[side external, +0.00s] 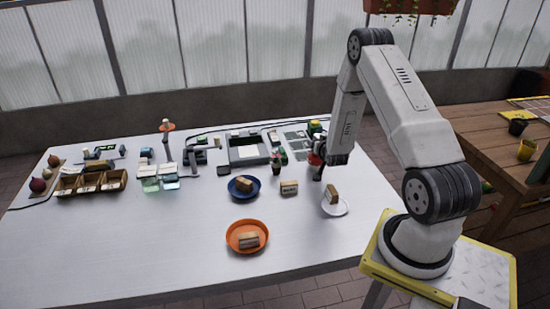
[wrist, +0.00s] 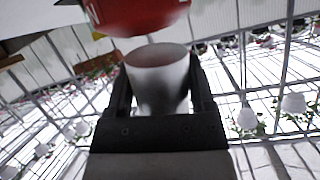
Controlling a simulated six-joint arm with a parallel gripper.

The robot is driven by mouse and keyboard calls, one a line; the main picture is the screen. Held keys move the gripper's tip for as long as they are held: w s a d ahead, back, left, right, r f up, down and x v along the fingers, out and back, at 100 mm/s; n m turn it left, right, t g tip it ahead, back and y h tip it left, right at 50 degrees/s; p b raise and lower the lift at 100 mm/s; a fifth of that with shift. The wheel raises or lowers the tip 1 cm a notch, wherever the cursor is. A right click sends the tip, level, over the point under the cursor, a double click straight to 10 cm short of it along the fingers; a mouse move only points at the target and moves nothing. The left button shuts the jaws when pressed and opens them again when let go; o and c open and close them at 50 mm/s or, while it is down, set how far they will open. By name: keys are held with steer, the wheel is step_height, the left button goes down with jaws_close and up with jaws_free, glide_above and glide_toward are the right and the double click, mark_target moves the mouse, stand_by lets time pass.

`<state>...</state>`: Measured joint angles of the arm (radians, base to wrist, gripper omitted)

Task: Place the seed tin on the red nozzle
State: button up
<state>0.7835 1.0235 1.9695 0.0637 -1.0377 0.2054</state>
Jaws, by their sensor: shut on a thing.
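My gripper (wrist: 163,95) is shut on a pale grey, round, cup-like thing (wrist: 158,68); I cannot tell whether it is the seed tin. A large red rounded thing (wrist: 135,14) is close beyond it at the top of the wrist view; whether they touch is unclear. In the side view my gripper (side external: 318,175) is low over the table's right part, beside a small red thing (side external: 314,159) that it partly hides. Small tan labelled blocks stand on the white plate (side external: 345,208), the blue plate (side external: 233,192), the orange plate (side external: 233,244) and on the bare table (side external: 289,188).
A dark potted plant (side external: 277,163) and a grey tray-like device (side external: 247,150) stand left of my gripper. A wooden divided box (side external: 90,182) is at the far left. The white table's front left (side external: 120,245) is clear.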

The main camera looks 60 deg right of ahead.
steer(key=shift+f, duration=0.55)
steer(key=shift+f, duration=0.15)
steer(key=o, duration=1.3)
steer(key=shift+o, duration=0.2)
steer(key=shift+a, duration=0.1)
steer(key=v, duration=0.7)
steer(key=shift+s+a, duration=0.2)
steer(key=shift+a, duration=0.05)
steer(key=shift+w, duration=0.1)
